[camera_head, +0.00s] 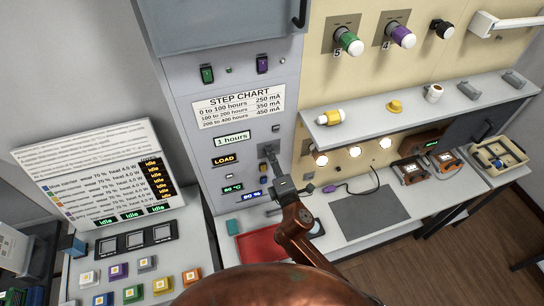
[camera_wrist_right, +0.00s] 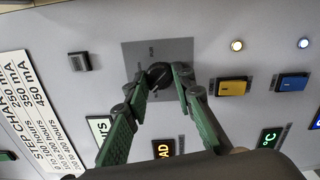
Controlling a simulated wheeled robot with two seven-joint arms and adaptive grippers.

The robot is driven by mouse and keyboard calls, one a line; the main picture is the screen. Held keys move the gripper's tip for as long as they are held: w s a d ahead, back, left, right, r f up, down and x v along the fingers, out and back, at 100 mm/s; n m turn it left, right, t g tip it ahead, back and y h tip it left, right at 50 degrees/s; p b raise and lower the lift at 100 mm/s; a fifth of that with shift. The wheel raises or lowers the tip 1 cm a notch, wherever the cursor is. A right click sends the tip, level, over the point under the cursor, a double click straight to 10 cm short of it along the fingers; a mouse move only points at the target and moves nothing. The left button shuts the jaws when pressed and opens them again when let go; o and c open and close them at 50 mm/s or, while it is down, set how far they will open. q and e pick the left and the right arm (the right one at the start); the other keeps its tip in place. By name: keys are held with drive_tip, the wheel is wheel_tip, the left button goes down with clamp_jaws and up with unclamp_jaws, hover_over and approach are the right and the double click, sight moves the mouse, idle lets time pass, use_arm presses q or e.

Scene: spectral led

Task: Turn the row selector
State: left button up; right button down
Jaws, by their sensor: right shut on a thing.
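The row selector, taken to be the black knob (camera_wrist_right: 158,73), sits on a grey square plate (camera_wrist_right: 180,50) on the panel in the right wrist view. My right gripper (camera_wrist_right: 158,82) has its green fingers on either side of the knob, shut on it. The lettering around the knob is too small to read. My left gripper is not in view.
Yellow (camera_wrist_right: 231,87) and blue (camera_wrist_right: 291,83) buttons and a small grey switch (camera_wrist_right: 83,62) flank the plate. Below the panel lie a red tray (camera_head: 262,245) and a dark mat (camera_head: 365,218). A sloped board (camera_head: 100,170) with several coloured buttons below stands at left.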

drive_tip(key=shift+m, duration=1.8)
drive_tip(key=c, duration=1.6)
unclamp_jaws()
drive_tip(key=v, duration=1.2)
